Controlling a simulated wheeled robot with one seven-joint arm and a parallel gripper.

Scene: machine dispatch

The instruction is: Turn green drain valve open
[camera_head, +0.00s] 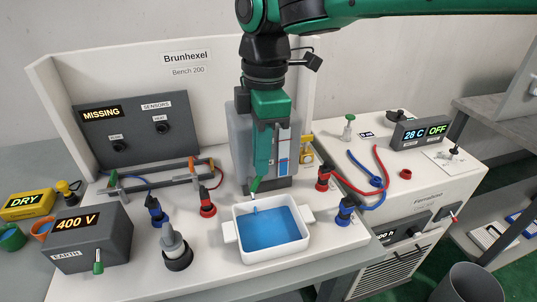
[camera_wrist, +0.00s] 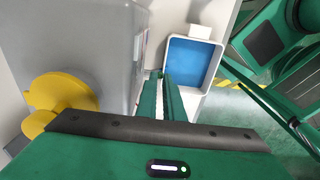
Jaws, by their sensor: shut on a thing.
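The green drain valve (camera_head: 254,186) shows as a small green lever low on the front of the clear grey tank (camera_head: 240,120), above the white tray of blue liquid (camera_head: 230,230). My gripper (camera_head: 261,170) reaches down in front of the tank, its green fingers close together on the valve's lever. In the wrist view my gripper's fingers (camera_wrist: 166,84) point toward the tray (camera_wrist: 196,42) beside the tank wall (camera_wrist: 95,45). The fingers hide most of the lever, so how far it is turned is hard to tell.
Red and blue fittings (camera_head: 207,201) stand around the tray. A grey 400 V box (camera_head: 90,238) is at front left. A yellow knob (camera_wrist: 60,100) sits beside the tank. Red and blue hoses (camera_head: 370,180) lie on the right-hand unit.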

